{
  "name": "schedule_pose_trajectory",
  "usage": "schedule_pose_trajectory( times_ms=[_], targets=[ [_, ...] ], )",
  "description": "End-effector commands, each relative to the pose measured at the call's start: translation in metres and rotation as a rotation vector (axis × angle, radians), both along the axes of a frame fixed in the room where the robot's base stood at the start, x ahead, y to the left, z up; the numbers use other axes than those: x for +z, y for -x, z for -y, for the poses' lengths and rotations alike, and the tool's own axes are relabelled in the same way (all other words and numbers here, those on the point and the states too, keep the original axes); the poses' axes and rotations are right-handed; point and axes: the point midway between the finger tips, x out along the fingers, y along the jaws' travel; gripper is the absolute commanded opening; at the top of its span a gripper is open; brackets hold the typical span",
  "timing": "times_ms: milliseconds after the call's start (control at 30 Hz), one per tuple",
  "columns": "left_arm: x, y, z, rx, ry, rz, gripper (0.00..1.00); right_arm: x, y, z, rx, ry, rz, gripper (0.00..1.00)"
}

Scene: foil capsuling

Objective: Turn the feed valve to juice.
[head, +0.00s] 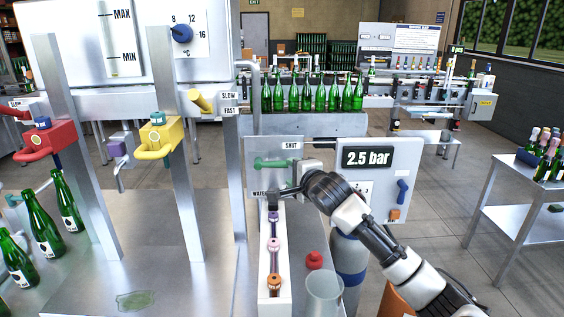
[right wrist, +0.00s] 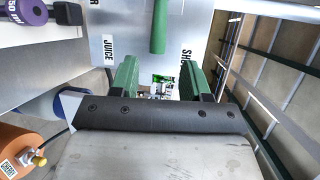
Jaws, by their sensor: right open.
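The feed valve's green handle (head: 272,163) lies roughly level on a light metal panel (head: 258,150), with a SHUT label above and a WATER label at lower left. In the right wrist view the bar-like handle (right wrist: 160,27) lies ahead of the fingers. The JUICE label (right wrist: 108,47) is to its left there and the SHUT label (right wrist: 186,58) to its right. My right gripper (head: 279,191) is just below the handle in the head view. It also shows in the right wrist view (right wrist: 160,78), its fingers apart and empty. My left gripper is out of view.
A narrow white rack with small coloured rings (head: 273,244) stands below the panel. A red knob-like item (head: 314,260) and a clear cup (head: 324,292) are nearby. A 2.5 bar display box (head: 380,160) is to the right. Green bottles (head: 305,95) line up behind.

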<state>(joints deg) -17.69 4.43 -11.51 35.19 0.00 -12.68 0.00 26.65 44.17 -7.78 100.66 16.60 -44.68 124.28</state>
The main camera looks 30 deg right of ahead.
Motion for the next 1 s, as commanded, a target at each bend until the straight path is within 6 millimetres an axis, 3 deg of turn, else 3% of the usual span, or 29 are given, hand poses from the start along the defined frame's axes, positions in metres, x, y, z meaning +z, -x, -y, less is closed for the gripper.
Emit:
schedule_pose_trajectory(
  times_ms=[167, 333, 500, 800, 1000],
  targets=[
    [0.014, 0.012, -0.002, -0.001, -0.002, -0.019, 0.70, -0.002, -0.033, 0.005, -0.002, 0.000, -0.001, 0.47],
    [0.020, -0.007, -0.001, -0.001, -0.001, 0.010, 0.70, -0.008, -0.054, 0.008, -0.001, 0.000, -0.001, 0.47],
    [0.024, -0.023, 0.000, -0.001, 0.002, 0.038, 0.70, -0.011, -0.064, 0.010, -0.001, 0.002, 0.000, 0.47],
    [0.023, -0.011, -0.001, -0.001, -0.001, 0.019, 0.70, -0.012, -0.065, 0.010, 0.001, 0.003, 0.000, 0.47],
    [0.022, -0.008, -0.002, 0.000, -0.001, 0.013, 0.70, -0.012, -0.065, 0.010, 0.001, 0.003, 0.000, 0.18]
  ],
)
